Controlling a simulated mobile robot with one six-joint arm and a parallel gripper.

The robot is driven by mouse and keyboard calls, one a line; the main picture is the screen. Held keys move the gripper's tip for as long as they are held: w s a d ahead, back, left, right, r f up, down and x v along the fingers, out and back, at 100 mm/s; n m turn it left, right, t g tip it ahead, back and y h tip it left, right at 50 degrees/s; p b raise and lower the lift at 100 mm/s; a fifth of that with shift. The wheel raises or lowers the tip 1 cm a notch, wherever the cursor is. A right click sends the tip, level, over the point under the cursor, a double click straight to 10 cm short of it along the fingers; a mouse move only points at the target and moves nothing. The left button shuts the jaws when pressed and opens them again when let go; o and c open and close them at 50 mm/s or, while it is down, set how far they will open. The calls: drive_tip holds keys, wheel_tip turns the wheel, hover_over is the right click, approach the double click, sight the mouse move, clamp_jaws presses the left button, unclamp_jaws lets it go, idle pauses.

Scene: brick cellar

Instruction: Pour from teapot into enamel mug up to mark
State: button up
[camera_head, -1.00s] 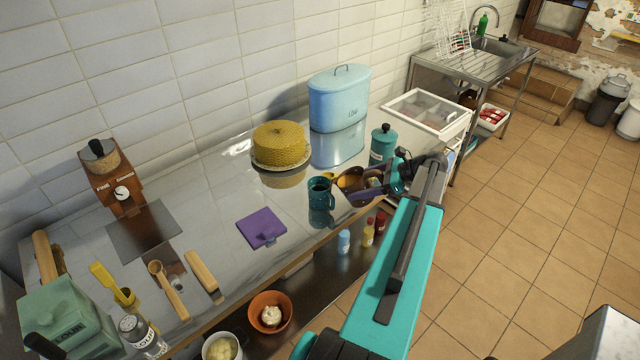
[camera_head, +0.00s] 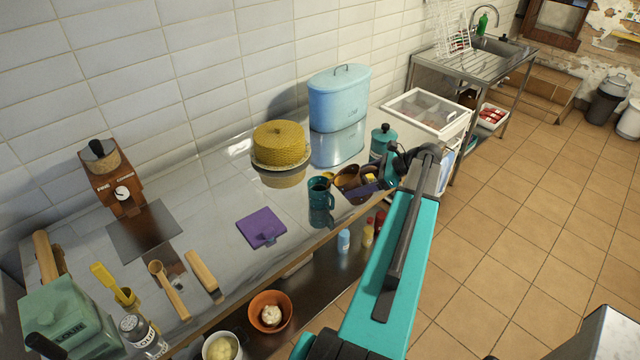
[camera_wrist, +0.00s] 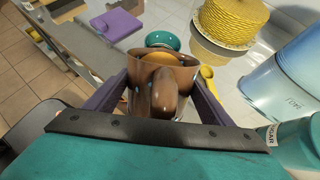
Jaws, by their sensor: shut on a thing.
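The brown teapot (camera_head: 346,178) is held above the counter's front edge, just right of the teal enamel mug (camera_head: 320,191). It fills the middle of the wrist view (camera_wrist: 163,84), its handle towards the camera. My gripper (camera_head: 368,190) has its purple fingers on both sides of the teapot and is shut on it. The mug stands upright on the metal counter and looks dark inside. In the wrist view the mug (camera_wrist: 162,38) is just beyond the teapot, partly hidden by it. I cannot make out the spout, any stream or the mark.
A yellow woven cake cover (camera_head: 281,144) and a blue lidded bin (camera_head: 338,102) stand behind the mug. A teal canister (camera_head: 383,142) is right of the teapot. A purple cloth (camera_head: 261,227) lies left of the mug, with bare counter around it. Small bottles (camera_head: 368,232) stand below.

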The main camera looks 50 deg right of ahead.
drive_tip(key=shift+w+a+r+g+h+p, duration=0.25)
drive_tip(key=shift+w+r+g+h, duration=0.1)
drive_tip(key=shift+r+g, duration=0.3)
drive_tip(key=shift+w+a+r+g+h+p, duration=0.1)
drive_tip(key=shift+w+r+g+h+p, duration=0.1)
drive_tip(key=shift+w+r+g+h, duration=0.3)
idle(2.7)
drive_tip(key=shift+s+d+f+t+y+b, duration=0.2)
drive_tip(key=shift+s+f+t+y+b, duration=0.1)
drive_tip(key=shift+s+f+t+y, duration=0.25)
drive_tip(key=shift+s+d+f+t+y+b, duration=0.2)
drive_tip(key=shift+s+f+t+y+b, duration=0.1)
drive_tip(key=shift+f+t, duration=0.35)
drive_tip(key=shift+s+d+f, duration=0.15)
drive_tip(key=shift+s+f, duration=0.05)
drive_tip(key=shift+f, duration=0.1)
drive_tip(key=shift+s+r+t, duration=0.1)
drive_tip(key=shift+t, duration=0.15)
drive_tip(key=shift+s+d+f+t+y+b, duration=0.2)
drive_tip(key=shift+s+d+f+t+y, duration=0.15)
drive_tip(key=shift+s+f+t, duration=0.2)
drive_tip(key=shift+s+d+f+t+y+b, duration=0.2)
drive_tip(key=shift+s+f+t+y, duration=0.2)
drive_tip(key=shift+f+t, duration=0.15)
drive_tip(key=shift+s+d+f+t+y+b, duration=0.3)
drive_tip(key=shift+s+f+t+y, duration=0.25)
drive_tip(key=shift+f+t, duration=0.3)
drive_tip(key=shift+s+d+f+t+y+b, duration=0.2)
drive_tip(key=shift+s+d+f+t+y, duration=0.15)
drive_tip(key=shift+s+f+t, duration=0.5)
